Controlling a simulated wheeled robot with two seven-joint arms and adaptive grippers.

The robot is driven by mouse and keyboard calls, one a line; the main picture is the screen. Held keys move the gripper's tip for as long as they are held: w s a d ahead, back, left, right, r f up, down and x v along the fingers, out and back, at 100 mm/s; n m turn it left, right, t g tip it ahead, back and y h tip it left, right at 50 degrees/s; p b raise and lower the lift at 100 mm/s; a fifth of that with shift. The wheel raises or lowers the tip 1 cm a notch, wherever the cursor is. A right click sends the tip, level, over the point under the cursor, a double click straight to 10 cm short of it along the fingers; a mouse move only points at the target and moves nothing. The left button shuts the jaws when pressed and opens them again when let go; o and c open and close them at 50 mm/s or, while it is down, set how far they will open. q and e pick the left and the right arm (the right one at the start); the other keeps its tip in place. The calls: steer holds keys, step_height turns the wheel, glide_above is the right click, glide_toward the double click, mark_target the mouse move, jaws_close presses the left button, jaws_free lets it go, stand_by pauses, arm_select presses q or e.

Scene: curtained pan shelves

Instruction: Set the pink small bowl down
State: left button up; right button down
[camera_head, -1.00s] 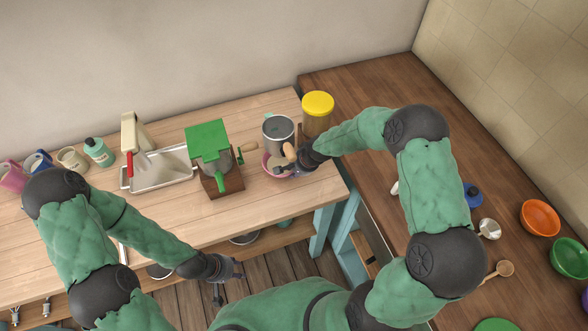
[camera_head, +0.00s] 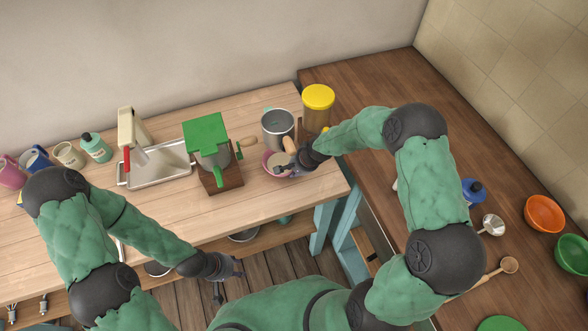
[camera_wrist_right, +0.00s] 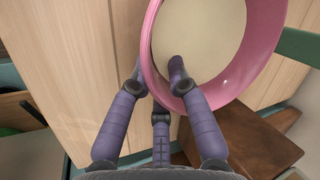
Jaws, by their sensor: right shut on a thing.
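The pink small bowl (camera_head: 269,165) is at the right part of the light wooden table, between the green-topped grinder and my right gripper. My right gripper (camera_head: 287,165) is shut on the bowl's rim. In the right wrist view, the bowl (camera_wrist_right: 151,50) shows a pink rim and a cream inside, with one finger of my right gripper (camera_wrist_right: 160,75) inside the rim and the others outside. I cannot tell whether the bowl touches the table. My left gripper (camera_head: 226,280) is open and empty, in front of the table's front edge.
The green-topped grinder (camera_head: 207,137) stands left of the bowl. A metal pot (camera_head: 278,127) and a yellow-lidded jar (camera_head: 318,100) stand close behind it. A metal tray (camera_head: 160,170) lies further left. The table (camera_head: 265,199) is bare in front of the bowl.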

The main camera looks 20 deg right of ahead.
steer(key=shift+w+f, duration=0.1)
steer(key=shift+f, duration=0.25)
stand_by(0.5)
steer(key=c, duration=1.1)
jaws_free()
steer(key=v, duration=0.7)
steer(key=shift+r, duration=0.25)
jaws_close()
